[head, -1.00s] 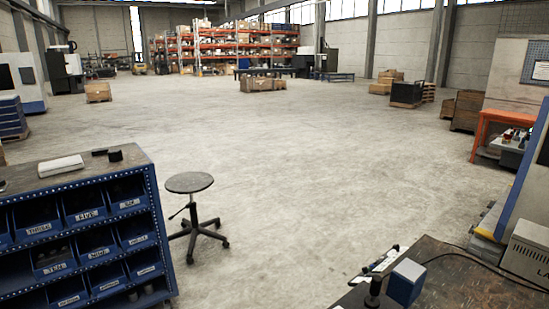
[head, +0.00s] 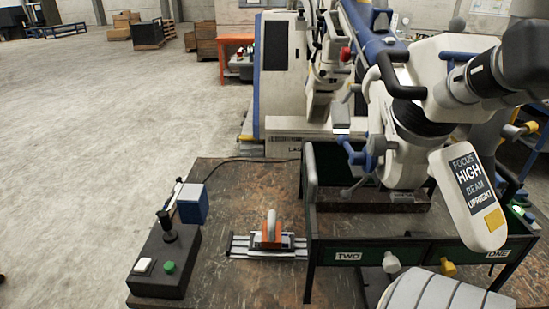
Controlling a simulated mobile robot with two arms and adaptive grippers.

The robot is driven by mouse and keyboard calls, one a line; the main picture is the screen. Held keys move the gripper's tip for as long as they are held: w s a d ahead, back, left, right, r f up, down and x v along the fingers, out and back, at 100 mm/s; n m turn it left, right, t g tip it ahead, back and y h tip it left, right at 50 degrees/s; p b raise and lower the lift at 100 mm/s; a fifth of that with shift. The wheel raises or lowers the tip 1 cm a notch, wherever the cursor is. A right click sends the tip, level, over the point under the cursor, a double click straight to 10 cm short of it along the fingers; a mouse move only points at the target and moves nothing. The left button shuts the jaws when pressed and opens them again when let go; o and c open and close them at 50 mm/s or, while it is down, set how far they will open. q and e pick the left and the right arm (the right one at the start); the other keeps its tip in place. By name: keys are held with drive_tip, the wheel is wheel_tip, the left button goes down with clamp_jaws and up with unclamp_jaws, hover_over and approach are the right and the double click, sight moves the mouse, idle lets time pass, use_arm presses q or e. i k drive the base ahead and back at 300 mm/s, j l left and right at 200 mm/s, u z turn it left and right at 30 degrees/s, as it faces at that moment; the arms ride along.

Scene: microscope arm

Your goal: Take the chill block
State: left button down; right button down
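I cannot tell for sure which thing is the chill block; nothing in view carries that name. A blue block (head: 192,204) stands at the back of a dark control box on the left of the workbench (head: 232,180). An orange piece with a pale curved part (head: 270,232) sits on a silver rail fixture (head: 246,246) in the middle of the bench. A large white microscope arm (head: 470,190) with a focus label hangs over a dark green frame on the right and hides part of it. Neither of my grippers is in view.
The dark control box (head: 150,268) has a joystick, a white button and a green button. The green frame (head: 400,248) bears drawers marked TWO and ONE. A grey ribbed shape (head: 440,292) fills the bottom right. The floor (head: 90,150) at left is open.

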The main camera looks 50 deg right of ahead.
sight(272, 232)
drive_tip(key=z, duration=1.45)
